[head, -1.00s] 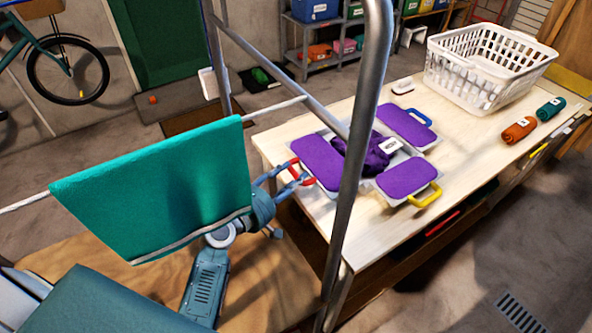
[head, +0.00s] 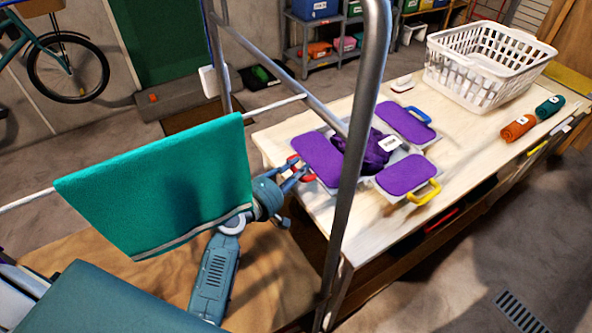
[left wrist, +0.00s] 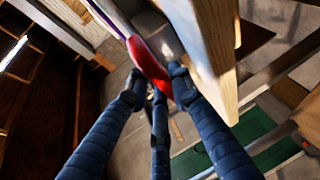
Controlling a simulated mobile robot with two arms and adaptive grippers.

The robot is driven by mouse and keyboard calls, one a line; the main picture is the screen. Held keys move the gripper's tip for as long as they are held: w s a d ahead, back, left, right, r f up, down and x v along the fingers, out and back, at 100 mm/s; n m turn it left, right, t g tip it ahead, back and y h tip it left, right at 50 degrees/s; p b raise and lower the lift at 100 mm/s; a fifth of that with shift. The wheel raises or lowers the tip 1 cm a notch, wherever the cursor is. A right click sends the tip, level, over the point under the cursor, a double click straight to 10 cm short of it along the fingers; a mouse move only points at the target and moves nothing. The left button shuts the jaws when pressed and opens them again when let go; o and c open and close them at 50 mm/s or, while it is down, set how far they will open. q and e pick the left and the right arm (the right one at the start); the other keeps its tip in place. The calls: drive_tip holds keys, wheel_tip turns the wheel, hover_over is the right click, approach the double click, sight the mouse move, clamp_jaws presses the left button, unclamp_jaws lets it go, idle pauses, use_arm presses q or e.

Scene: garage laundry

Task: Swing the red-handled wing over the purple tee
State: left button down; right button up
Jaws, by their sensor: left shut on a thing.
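The folding board lies on the wooden table with three purple-topped wings. The red-handled wing (head: 318,157) is at the left, its red handle (head: 307,178) toward my left gripper (head: 294,180). The handle also shows in the left wrist view (left wrist: 148,64), between the fingertips, and the gripper is shut on it. The purple tee (head: 378,154), with a white label, lies bunched in the middle of the board, partly behind a metal post. The blue-handled wing (head: 406,120) and yellow-handled wing (head: 404,173) lie spread outward. My right gripper is out of view.
A metal rack post (head: 352,190) stands in front of the table. A teal towel (head: 160,185) hangs on a rail at the left. A white basket (head: 487,75), an orange roll (head: 518,128) and a teal roll (head: 550,107) stand on the table's right part.

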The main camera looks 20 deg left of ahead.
use_arm(q)
drive_tip(key=shift+s+a+f, duration=0.1)
drive_tip(key=shift+f, duration=0.15)
drive_tip(key=shift+r+p, duration=0.5)
wheel_tip(320, 180, up, 8)
drive_tip(key=w+d+p, duration=0.1)
drive_tip(key=w+p, duration=0.1)
drive_tip(key=p, duration=0.3)
drive_tip(key=shift+w+d+p, duration=0.3)
drive_tip(key=shift+d+p, duration=0.05)
drive_tip(key=shift+p, duration=0.05)
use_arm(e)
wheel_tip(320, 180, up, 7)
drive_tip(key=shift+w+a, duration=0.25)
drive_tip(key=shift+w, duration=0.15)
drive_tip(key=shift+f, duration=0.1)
